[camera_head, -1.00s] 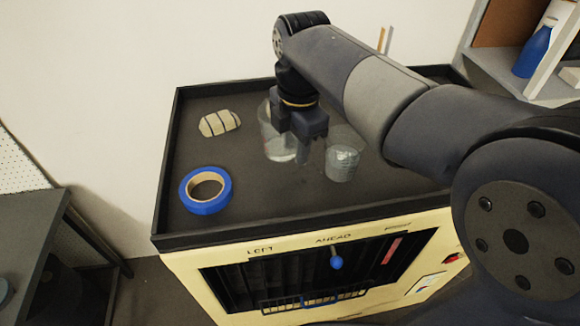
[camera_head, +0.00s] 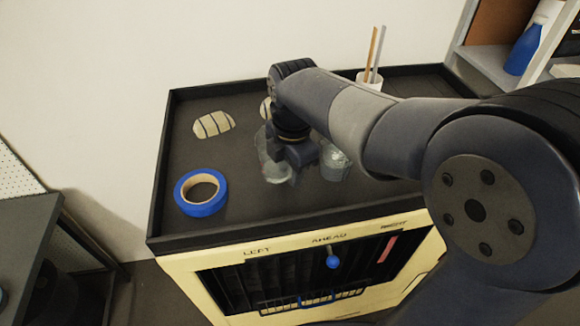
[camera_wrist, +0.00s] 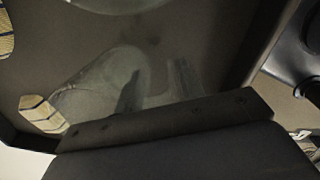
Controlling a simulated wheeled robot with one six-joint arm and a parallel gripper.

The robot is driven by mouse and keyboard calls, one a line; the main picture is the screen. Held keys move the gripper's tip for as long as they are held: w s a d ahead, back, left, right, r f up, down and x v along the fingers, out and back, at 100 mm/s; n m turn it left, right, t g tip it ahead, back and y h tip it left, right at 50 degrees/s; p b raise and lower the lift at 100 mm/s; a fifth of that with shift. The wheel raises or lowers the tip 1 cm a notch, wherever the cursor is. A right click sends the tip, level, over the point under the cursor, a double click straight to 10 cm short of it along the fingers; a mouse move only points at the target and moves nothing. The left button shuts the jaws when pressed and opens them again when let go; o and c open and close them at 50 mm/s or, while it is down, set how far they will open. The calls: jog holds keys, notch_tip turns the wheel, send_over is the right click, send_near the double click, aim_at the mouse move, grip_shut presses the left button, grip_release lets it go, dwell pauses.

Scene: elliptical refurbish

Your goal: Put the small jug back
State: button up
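Two clear see-through vessels stand on the dark cart top. The left one (camera_head: 273,168) is partly hidden by my gripper, and the right one (camera_head: 335,165) is partly behind the arm. I cannot tell which is the small jug. My gripper (camera_head: 290,172) is low between them, its fingertips mostly hidden in the head view. In the wrist view, its two fingers (camera_wrist: 157,88) are apart, and a clear vessel (camera_wrist: 88,88) overlaps the left finger; its wall seems to run between them. I cannot tell whether they touch it. Another clear round rim (camera_wrist: 115,4) shows at the top.
A blue tape roll (camera_head: 203,207) lies at the front left of the cart top (camera_head: 235,222). A striped pale lump (camera_head: 213,124) lies behind it, with another pale thing beside my wrist. A white cup (camera_head: 371,81) with sticks stands at the back. A raised rim surrounds the top.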

jog(key=o, duration=0.4)
jog(key=shift+c, duration=0.2)
jog(key=r, duration=1.2)
jog(key=shift+s+d+r, duration=0.2)
jog(key=shift+s+d, duration=0.05)
jog(key=shift+s, duration=0.05)
jog(key=shift+o, duration=0.4)
